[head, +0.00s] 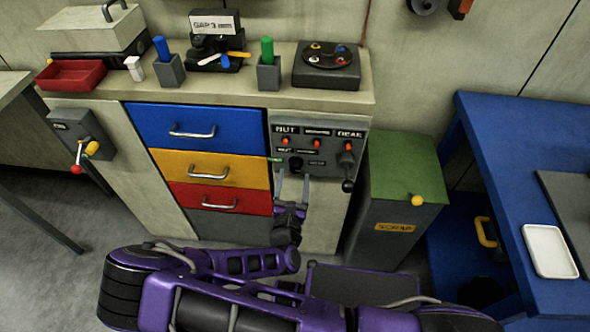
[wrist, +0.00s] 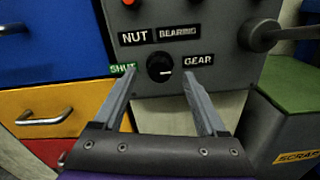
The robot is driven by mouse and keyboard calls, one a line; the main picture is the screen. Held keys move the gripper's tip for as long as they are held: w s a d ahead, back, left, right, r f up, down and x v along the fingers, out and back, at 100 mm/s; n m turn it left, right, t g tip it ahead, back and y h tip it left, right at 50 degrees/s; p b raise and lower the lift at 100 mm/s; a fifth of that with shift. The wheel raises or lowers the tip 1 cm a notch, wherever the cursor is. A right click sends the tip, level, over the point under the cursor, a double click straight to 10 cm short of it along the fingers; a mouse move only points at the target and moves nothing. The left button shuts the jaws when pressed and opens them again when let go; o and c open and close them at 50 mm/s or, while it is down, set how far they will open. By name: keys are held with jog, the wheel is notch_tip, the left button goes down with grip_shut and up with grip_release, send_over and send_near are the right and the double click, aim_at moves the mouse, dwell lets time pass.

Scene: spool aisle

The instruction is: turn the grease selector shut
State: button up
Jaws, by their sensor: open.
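The grease selector is a small round black knob (wrist: 160,67) on the grey panel (head: 330,132). In the wrist view its white mark lies low on its face and reaches toward the right, the side of the GEAR label (wrist: 198,60). The green SHUT label (wrist: 122,69) is on its left, with NUT (wrist: 134,38) and BEARING (wrist: 178,33) above. My gripper (head: 293,182) is open and empty in front of the panel. In the wrist view its fingers (wrist: 159,82) stand either side of and just below the knob, apart from it.
A black ball-ended lever (head: 347,172) sticks out at the panel's right. Red buttons (head: 317,143) are above the knob. Blue, yellow and red drawers with handles (head: 208,174) are to the left. A green-topped scrap bin (head: 400,165) stands close on the right.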

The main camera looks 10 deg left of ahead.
aim_at(295, 170)
jog(key=shift+w+a, duration=0.1)
jog(key=shift+w, duration=1.8)
grip_shut()
